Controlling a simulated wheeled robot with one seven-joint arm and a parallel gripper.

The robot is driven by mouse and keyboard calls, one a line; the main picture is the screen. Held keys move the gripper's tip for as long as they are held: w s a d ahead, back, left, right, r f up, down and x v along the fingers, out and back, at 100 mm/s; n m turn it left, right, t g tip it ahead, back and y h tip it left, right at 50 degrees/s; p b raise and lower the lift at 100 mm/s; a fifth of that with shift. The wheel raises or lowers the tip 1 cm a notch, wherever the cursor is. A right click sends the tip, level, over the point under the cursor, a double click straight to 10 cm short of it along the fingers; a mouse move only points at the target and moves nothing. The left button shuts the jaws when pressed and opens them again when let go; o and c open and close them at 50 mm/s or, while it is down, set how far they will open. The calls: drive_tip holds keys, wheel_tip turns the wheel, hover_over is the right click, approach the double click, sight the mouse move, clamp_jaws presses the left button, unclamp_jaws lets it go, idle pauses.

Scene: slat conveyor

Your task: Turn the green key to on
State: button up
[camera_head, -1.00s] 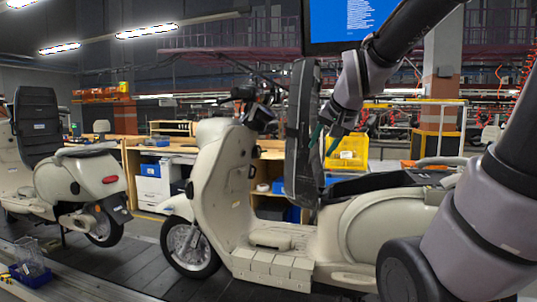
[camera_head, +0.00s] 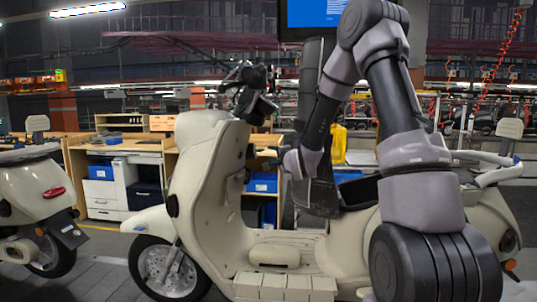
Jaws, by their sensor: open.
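A cream scooter (camera_head: 215,190) stands in front of me, its handlebars (camera_head: 250,85) at the top of the front shield. My gripper (camera_head: 263,157) is low behind the front shield, pointing left toward the shield's inner side, with teal fingertips. It is open and I see nothing between the fingers. The green key cannot be made out; the ignition area is small and partly covered by my gripper and the shield. I cannot tell whether the fingers touch the scooter.
The scooter's dark raised seat (camera_head: 318,190) stands upright close behind my wrist. A second cream scooter (camera_head: 30,195) is at the left edge. Behind are a wooden workbench (camera_head: 75,165) with blue bins (camera_head: 263,183), a yellow crate (camera_head: 338,145) and a blue screen (camera_head: 315,12).

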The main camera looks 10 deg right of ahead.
sight(258, 150)
drive_tip(key=w+a, duration=0.2)
drive_tip(key=w, duration=0.9)
drive_tip(key=shift+f, duration=0.35)
drive_tip(key=shift+w+a, duration=0.1)
clamp_jaws()
